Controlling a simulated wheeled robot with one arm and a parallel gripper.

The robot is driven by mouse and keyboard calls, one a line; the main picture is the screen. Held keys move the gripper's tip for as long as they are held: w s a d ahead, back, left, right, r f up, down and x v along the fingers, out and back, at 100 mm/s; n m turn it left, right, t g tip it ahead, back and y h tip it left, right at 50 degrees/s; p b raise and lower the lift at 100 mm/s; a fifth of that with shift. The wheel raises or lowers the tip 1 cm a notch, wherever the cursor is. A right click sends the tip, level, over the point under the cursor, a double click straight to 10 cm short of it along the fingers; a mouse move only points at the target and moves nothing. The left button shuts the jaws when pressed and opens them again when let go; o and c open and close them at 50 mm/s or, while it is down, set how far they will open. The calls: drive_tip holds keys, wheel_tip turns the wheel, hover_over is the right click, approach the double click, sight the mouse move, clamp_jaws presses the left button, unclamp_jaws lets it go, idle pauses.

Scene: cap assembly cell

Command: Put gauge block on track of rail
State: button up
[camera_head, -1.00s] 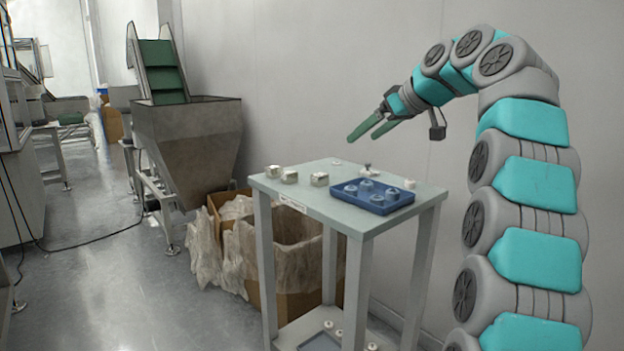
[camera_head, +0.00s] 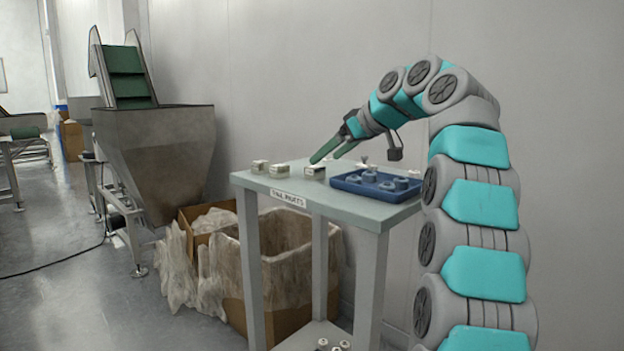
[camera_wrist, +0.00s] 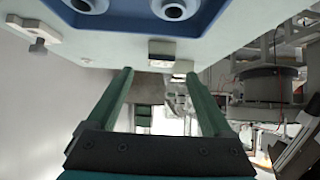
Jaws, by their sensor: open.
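Small metallic blocks stand along the left part of the tabletop: a left one (camera_head: 259,167), a middle one (camera_head: 279,170) and a right one (camera_head: 315,172). I cannot tell which is the gauge block, and I cannot make out a rail with a track. My gripper (camera_head: 325,158) is open and empty, with long green fingers just above and behind the right block.
A blue tray (camera_head: 345,186) with several grey ringed parts sits on the table (camera_head: 340,206), right of the blocks. A small knobbed fitting (camera_wrist: 37,45) shows in the wrist view. A hopper (camera_head: 160,150) and a lined carton (camera_head: 280,307) stand left and below.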

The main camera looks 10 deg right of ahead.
sight(316, 167)
drive_tip(key=shift+x, duration=3.2)
drive_tip(key=shift+c, duration=0.3)
drive_tip(key=shift+s, duration=0.1)
clamp_jaws()
